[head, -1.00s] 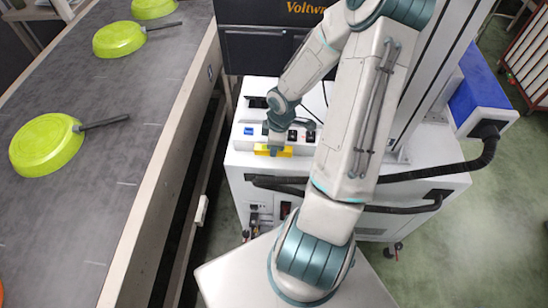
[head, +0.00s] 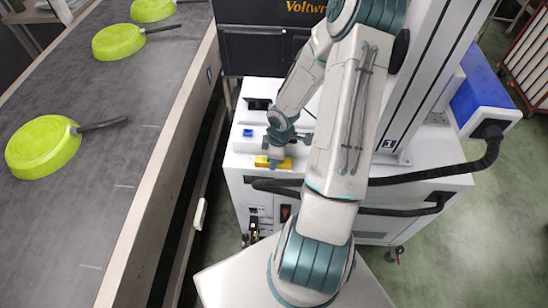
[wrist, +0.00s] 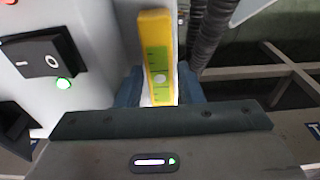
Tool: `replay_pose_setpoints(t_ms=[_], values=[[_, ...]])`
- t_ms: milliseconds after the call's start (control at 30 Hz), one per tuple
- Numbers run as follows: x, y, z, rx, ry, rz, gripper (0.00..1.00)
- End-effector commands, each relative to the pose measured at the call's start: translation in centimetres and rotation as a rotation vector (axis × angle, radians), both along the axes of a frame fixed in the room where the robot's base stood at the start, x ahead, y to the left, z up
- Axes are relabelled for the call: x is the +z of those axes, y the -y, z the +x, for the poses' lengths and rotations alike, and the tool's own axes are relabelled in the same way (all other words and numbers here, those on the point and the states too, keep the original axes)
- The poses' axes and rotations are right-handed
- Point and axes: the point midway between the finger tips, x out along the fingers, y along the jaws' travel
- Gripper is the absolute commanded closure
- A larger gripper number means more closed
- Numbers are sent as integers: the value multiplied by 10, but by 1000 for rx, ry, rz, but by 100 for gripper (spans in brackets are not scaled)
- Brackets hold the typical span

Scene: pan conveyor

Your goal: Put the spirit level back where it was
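The yellow spirit level (head: 284,164) is at the front edge of the white cart's top in the head view. In the wrist view the spirit level (wrist: 160,50) stands lengthwise between the fingers, its green face showing. My gripper (wrist: 160,92) is shut on it, with a finger along each side. The level's near end is hidden behind the gripper body in the wrist view. I cannot tell whether the level touches the cart.
The white cart (head: 236,160) has a blue square (head: 248,133) on top and black hoses (head: 430,180) along its front. A switch (wrist: 38,55) with a green light is beside the level. A conveyor (head: 120,180) with green pans (head: 43,147) runs along the left.

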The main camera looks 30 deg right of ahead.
Motion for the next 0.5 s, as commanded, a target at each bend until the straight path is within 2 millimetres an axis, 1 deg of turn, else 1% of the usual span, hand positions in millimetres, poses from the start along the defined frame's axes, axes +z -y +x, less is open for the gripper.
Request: replay_pose_setpoints(t_ms=[167,267,367,500], values=[[1,0,0,0,0,0,66],[5,0,0,-1,0,0,66],[17,2,0,-3,2,0,66],[44,5,-2,-5,4,-2,66]])
